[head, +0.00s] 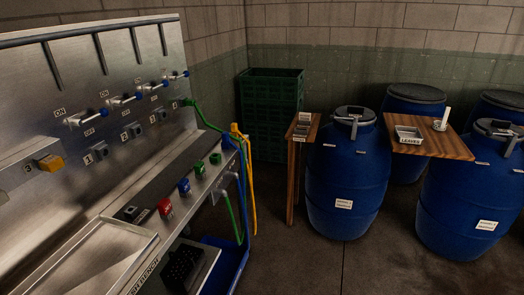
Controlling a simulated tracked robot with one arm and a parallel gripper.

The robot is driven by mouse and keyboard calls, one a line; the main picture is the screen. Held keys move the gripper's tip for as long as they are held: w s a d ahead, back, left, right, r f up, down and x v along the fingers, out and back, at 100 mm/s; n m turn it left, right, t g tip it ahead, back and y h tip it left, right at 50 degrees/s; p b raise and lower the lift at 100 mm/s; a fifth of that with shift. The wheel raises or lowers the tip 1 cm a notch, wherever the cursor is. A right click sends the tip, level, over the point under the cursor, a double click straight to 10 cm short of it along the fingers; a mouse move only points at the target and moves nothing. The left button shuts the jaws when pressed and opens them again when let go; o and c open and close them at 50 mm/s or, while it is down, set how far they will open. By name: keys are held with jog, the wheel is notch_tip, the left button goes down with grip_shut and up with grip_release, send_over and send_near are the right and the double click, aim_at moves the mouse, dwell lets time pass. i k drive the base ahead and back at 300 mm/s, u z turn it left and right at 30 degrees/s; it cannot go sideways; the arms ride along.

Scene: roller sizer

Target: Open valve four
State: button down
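A slanted steel panel (25,110) fills the left of the head view. It carries a row of several silver valves with blue-tipped lever handles. The nearest is a valve (85,119) at left centre. The farthest valve (178,75) is near the panel's right edge. All the levers point roughly to the right. Small numbered plates sit below them. The nearest plate (97,154) seems to read 1, and the farthest plate (175,104) is too small to read surely, so which valve is four is not certain. My gripper is not in view.
Below the panel, a bench ledge holds a red connector (165,208), a blue one (184,187) and green ones. Green and yellow hoses (251,180) hang at its right end. A green crate stack (271,115), blue barrels (347,175) and a wooden board (432,142) stand right. Floor between is clear.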

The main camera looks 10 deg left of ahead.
aim_at(186, 74)
jog(key=z, duration=0.05)
jog(key=i, duration=2.55)
jog(key=u, duration=0.45)
jog(key=i, duration=0.95)
jog(key=u, duration=0.1)
